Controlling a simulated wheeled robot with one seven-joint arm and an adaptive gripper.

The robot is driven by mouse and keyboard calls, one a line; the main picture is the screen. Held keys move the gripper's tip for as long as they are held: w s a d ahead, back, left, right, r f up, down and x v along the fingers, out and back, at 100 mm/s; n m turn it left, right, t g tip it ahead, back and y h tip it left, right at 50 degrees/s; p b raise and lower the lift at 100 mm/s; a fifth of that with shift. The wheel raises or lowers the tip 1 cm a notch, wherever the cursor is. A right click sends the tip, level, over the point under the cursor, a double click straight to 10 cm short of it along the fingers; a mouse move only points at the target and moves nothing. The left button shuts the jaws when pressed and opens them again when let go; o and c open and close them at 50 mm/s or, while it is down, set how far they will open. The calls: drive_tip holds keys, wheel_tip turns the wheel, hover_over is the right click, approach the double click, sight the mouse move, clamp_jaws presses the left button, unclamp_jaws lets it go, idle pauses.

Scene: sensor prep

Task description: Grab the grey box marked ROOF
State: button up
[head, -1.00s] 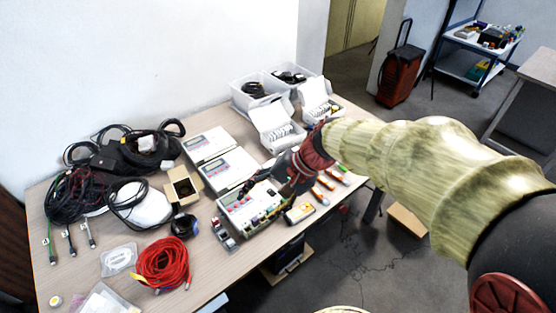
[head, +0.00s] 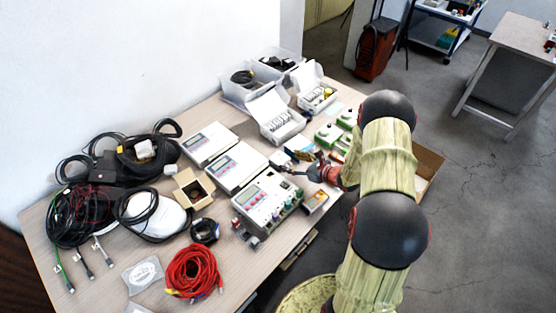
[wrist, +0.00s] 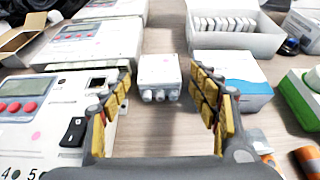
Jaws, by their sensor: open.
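A small light-grey box (wrist: 159,72) with cable glands on its near side stands on the table in the wrist view. Any ROOF marking is too small to read. In the head view, a small pale box (head: 281,158) sits just left of my gripper (head: 303,168), partly hidden by it. In the wrist view my gripper (wrist: 161,84) is open and empty. Its yellow-padded fingers lie on either side of the box in the picture, with the box ahead of them and apart from them.
A white controller with red buttons (head: 265,198) stands close to the left finger. A blue-and-white carton (wrist: 232,78) is close to the right finger. Green-and-white devices (head: 328,134) lie to the right. Open white boxes (head: 277,123) stand behind.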

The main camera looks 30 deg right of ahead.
sight(280, 158)
drive_tip(key=b+x, duration=0.1)
drive_tip(key=x, duration=0.2)
drive_tip(key=b+x, duration=0.1)
drive_tip(key=x, duration=0.2)
drive_tip(key=shift+w+a+f, duration=0.1)
drive_tip(key=shift+a+f, duration=0.05)
drive_tip(key=shift+f, duration=0.4)
drive_tip(key=shift+w+a, duration=0.1)
drive_tip(key=shift+w, duration=0.2)
drive_tip(key=shift+c, duration=0.3)
drive_tip(key=c, duration=0.9)
drive_tip(key=shift+c, duration=0.3)
drive_tip(key=shift+r, duration=0.15)
